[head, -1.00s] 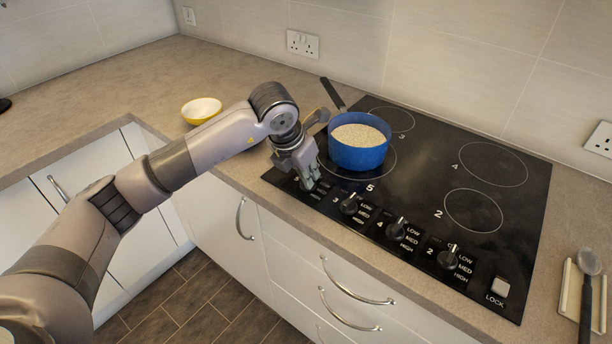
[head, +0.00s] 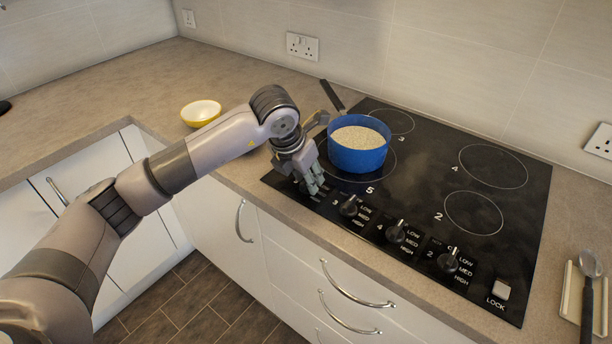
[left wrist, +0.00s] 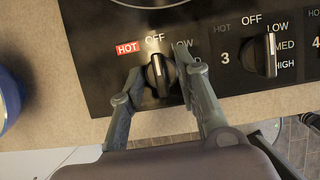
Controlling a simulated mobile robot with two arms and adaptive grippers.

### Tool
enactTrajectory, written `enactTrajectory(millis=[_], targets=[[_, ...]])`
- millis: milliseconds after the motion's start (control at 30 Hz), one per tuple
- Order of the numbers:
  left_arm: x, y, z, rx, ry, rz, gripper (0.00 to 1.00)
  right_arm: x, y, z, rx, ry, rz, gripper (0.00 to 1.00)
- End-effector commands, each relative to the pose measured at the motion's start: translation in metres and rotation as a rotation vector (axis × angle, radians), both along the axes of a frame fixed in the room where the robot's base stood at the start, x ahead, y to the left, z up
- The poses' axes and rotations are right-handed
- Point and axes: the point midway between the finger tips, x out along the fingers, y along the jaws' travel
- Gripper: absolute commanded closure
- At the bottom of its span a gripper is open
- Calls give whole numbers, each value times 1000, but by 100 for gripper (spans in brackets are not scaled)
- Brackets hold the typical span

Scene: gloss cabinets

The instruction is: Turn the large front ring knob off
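The leftmost knob (left wrist: 159,75) on the front of the hob is black with a white pointer line. In the left wrist view its line points up at the OFF mark, tilted slightly left. A red HOT sign (left wrist: 127,48) is lit beside it. My left gripper (left wrist: 162,82) is open, with one finger on each side of this knob; I cannot tell whether either finger touches it. In the head view my left gripper (head: 312,183) is over the hob's front left corner and hides the knob. My right gripper is not in view.
A blue pot (head: 357,157) of pale grains stands on the large front ring, close to the gripper. Knobs 3 (head: 349,206), 4 (head: 396,232) and 2 (head: 448,260) line the front edge. A yellow bowl (head: 201,110) is on the counter at left.

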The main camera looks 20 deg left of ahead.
Motion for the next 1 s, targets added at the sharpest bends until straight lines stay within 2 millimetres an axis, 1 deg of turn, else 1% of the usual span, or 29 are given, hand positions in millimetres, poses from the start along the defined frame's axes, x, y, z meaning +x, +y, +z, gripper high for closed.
enactTrajectory(millis=[133,233,367,600,700,833,1000], targets=[[0,0,2,-1,-2,0,70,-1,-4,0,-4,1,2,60],[-2,1,10,-2,-5,0,70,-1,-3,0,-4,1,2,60],[-10,4,31,-1,-7,-1,70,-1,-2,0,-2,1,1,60],[-29,10,79,-1,-6,-1,70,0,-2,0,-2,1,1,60],[-35,12,94,0,-4,0,70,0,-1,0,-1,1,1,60],[-40,14,106,-1,-2,0,70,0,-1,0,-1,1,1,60],[-43,15,111,0,0,0,70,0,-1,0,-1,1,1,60]])
